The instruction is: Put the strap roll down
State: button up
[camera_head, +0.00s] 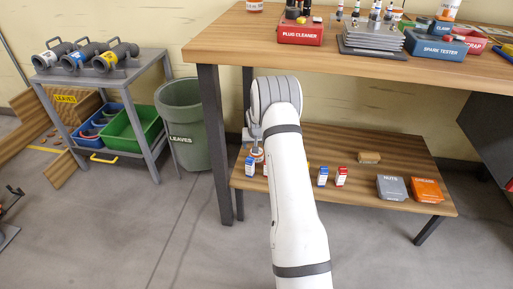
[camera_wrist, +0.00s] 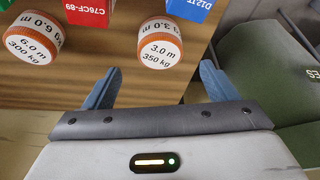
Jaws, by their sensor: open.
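A strap roll (camera_wrist: 160,45) with an orange edge and a white label reading 3.0 m, 350 kg is on the wooden lower shelf (camera_wrist: 130,82). In the wrist view it appears ahead of my gripper (camera_wrist: 158,66), between the lines of the two blue fingers. The fingers are spread apart and no contact with the roll shows. A second strap roll (camera_wrist: 38,38), marked 6.0 m, 300 kg, is to its left. In the head view my gripper (camera_head: 254,147) is low at the shelf's left end, and my arm hides part of the shelf.
Small red (camera_wrist: 90,10) and blue (camera_wrist: 190,8) boxes stand close beyond the rolls. A grey NUTS box (camera_head: 391,188) and an orange box (camera_head: 426,190) are at the shelf's right. The green LEAVES bin (camera_head: 183,125) stands left of the bench. The shelf's front middle looks clear.

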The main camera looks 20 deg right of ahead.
jog(key=s+a+r+n+g, duration=0.1)
jog(key=s+a+r, duration=0.5)
jog(key=s+r, duration=0.3)
jog(key=s+a+r+n, duration=0.1)
jog(key=s+a+r, duration=0.55)
jog(key=r, duration=0.45)
jog(key=s+a+r+n, duration=0.1)
jog(key=s+a, duration=0.1)
jog(key=s, duration=0.7)
jog(key=s+a+r+g+y, duration=0.1)
jog(key=s+a+r, duration=0.1)
jog(key=s, duration=0.7)
jog(key=s+a+r+n+g, duration=0.1)
jog(key=s+a, duration=0.3)
jog(key=s, duration=0.5)
jog(key=shift+s+a+r+n+y+p, duration=0.15)
jog(key=shift+s+r+n+y+p, duration=0.2)
jog(key=shift+r, duration=0.3)
